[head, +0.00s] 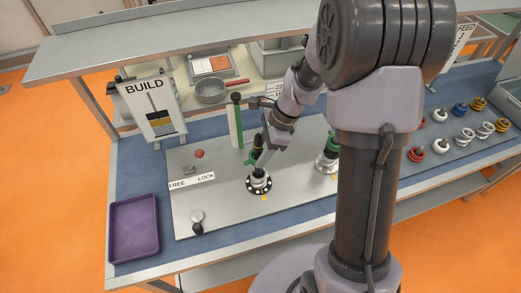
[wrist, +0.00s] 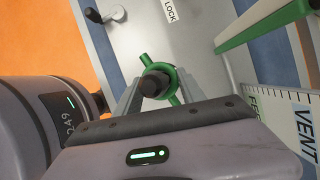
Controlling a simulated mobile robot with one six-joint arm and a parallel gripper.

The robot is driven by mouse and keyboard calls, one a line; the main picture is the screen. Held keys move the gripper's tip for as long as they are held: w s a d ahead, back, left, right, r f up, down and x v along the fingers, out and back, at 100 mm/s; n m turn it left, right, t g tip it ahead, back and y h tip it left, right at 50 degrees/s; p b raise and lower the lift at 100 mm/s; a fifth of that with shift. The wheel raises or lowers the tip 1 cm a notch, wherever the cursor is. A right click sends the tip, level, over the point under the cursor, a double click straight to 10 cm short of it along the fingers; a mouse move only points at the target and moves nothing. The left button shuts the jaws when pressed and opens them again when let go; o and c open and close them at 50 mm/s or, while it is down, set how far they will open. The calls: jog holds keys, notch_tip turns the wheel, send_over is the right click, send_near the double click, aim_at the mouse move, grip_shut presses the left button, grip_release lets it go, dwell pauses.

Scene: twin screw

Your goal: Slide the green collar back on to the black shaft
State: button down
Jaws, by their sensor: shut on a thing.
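The green collar (wrist: 176,79), a ring with short green arms, sits between the two fingers of my gripper (wrist: 158,95). My gripper is shut on it. The black shaft (wrist: 154,83) shows its dark end inside the ring in the wrist view, so the collar appears to be around it. In the head view the collar (head: 250,156) is partly hidden by my gripper (head: 259,157), high above the round black base with white dots (head: 259,184). The dark shaft top (head: 257,141) shows above the collar. How far down the collar sits is hard to tell.
A second post with a green top (head: 333,141) stands to the right, partly behind my arm. A tall green-edged white panel (head: 236,122) stands close behind.

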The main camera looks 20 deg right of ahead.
jog(key=shift+f+b, duration=2.95)
jog(key=shift+f, duration=0.8)
jog(key=shift+r, duration=0.1)
jog(key=c, duration=0.6)
grip_release()
jog(key=p+v, duration=0.5)
jog(key=v, duration=1.2)
jog(key=shift+d+r, duration=0.1)
jog(key=shift+r, duration=0.1)
